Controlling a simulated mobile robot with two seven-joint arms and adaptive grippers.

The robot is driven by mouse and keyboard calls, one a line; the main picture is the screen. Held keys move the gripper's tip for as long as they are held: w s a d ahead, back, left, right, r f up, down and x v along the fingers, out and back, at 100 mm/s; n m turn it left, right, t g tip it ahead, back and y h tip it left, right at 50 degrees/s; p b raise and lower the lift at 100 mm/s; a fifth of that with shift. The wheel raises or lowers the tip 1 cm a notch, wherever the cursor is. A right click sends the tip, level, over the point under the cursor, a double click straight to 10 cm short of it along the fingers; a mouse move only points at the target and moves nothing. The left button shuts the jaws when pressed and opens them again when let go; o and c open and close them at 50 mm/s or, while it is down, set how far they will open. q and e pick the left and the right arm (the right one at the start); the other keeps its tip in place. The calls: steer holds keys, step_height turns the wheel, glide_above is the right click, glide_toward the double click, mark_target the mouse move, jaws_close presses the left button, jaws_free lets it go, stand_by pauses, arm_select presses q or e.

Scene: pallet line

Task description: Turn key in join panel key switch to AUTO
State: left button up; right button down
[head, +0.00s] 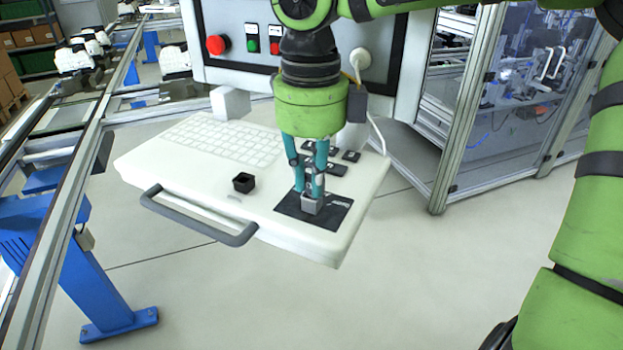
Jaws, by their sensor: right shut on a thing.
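The join panel (190,165) is a white slanted console with a keyboard at its left and a grey handle along its front. A black label plate (334,212) at its right front bears the key switch. My right gripper (311,196) points down over this plate, its teal fingers closed on a small grey key (312,205) at the switch. The fingers and key hide most of the switch, and I cannot read the key's position. My left gripper is not in view.
Black buttons (350,156) lie behind the gripper. A red emergency button (217,44) is on the upright panel behind. A conveyor rail (62,200) runs at left; a fenced cell (470,110) stands at right.

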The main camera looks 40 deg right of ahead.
steer(key=shift+m, duration=0.3)
steer(key=m+b, duration=0.1)
steer(key=m, duration=0.1)
steer(key=shift+f+m+b, duration=0.1)
steer(key=shift+m+b, duration=0.2)
steer(key=m+b, duration=0.1)
steer(key=m, duration=0.3)
steer(key=shift+w, duration=0.1)
steer(key=c, duration=1.6)
jaws_free()
steer(key=shift+m, duration=0.8)
steer(key=shift+c, duration=0.2)
steer(key=o, duration=0.5)
steer(key=shift+o, duration=0.3)
steer(key=o, duration=0.4)
